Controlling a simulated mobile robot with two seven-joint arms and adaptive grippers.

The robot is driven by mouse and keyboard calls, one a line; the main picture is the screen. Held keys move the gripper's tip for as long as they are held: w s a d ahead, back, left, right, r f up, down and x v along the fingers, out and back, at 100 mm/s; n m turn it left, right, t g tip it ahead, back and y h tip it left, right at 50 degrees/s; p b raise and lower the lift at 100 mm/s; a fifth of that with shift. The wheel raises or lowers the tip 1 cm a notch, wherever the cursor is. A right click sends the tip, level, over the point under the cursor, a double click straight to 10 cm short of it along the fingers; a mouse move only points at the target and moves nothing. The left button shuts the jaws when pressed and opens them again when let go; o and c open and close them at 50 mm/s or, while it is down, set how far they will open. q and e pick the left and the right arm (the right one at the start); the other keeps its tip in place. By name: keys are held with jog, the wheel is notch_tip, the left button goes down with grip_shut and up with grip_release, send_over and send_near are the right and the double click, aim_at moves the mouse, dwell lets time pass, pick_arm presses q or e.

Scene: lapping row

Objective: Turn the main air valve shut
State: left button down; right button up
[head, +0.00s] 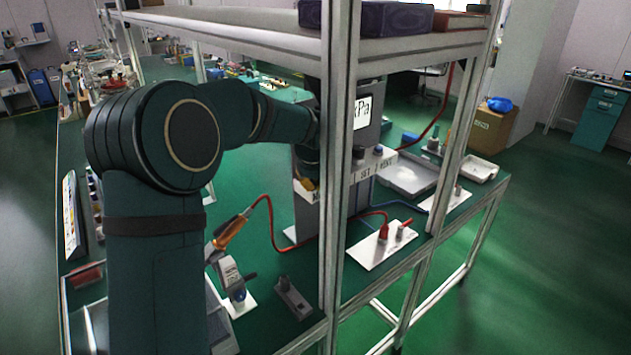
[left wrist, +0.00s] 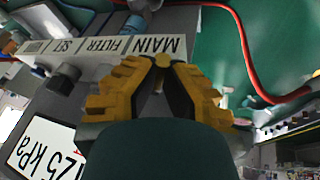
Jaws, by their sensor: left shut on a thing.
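A grey air unit (head: 365,130) stands on the green bench behind a shelf post. Its gauge (left wrist: 42,147) reads upside down in the left wrist view, apparently 125 kPa. A white label strip (left wrist: 100,48) reads MAIN, FILTER and SET. My left gripper (left wrist: 163,78) has its yellow fingers closed at the MAIN label, on a small yellow main air valve handle (left wrist: 163,60). Most of the handle is hidden between the fingertips, so its angle is unclear. In the head view the left gripper (head: 307,184) is partly hidden by my arm. My right gripper is not seen.
Upright shelf posts (head: 338,190) stand close beside my left arm, under a shelf (head: 250,38). A red hose (head: 272,225) curves over the bench. A white plate (head: 368,255) with red fittings and grey trays (head: 410,180) lie to the right.

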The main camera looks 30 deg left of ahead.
pick_arm(q)
jog(key=shift+s+f, duration=0.1)
jog(key=shift+f, duration=0.15)
jog(key=c, duration=1)
grip_release()
jog(key=shift+r, duration=0.1)
